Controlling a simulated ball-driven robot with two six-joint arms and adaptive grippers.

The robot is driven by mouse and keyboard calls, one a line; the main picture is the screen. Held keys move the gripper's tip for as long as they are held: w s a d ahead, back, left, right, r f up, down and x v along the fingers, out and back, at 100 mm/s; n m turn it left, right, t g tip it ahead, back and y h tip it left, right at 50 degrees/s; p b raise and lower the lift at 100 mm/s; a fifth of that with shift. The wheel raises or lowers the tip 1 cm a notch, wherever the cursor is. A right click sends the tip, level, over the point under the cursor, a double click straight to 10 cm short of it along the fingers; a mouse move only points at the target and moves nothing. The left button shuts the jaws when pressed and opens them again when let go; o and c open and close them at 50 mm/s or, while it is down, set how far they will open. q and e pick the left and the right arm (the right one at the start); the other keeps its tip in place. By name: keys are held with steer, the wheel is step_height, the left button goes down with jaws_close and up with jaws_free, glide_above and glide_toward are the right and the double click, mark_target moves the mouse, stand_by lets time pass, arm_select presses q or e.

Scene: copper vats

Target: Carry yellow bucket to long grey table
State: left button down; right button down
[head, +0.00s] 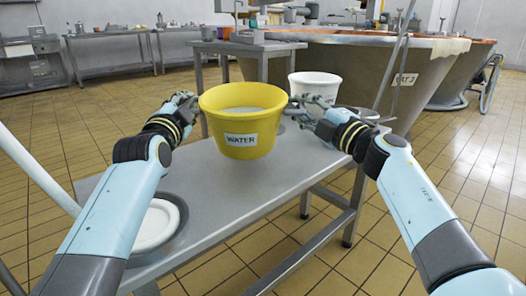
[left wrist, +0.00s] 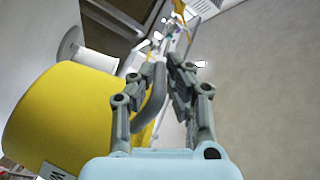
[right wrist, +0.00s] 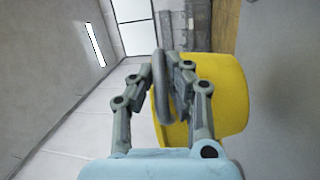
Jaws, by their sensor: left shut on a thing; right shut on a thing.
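The yellow bucket (head: 242,120), labelled WATER and holding pale contents, is upright in front of me. It is over the long grey table (head: 225,188); I cannot tell whether its base touches the top. My left gripper (head: 187,104) is at the bucket's left side, its fingers shut around a grey handle (left wrist: 151,105) in the left wrist view. My right gripper (head: 306,108) is at the right side, shut on the other grey handle (right wrist: 161,88) in the right wrist view. The bucket fills the left of the left wrist view (left wrist: 60,115).
A white bucket (head: 315,84) stands behind and right of the yellow one. A white round item in a grey ring (head: 157,222) is at the table's near left end. Large copper vats (head: 400,80) stand behind right. A smaller grey table (head: 250,47) is behind. Tiled floor is open on both sides.

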steer(key=shift+a, duration=0.2)
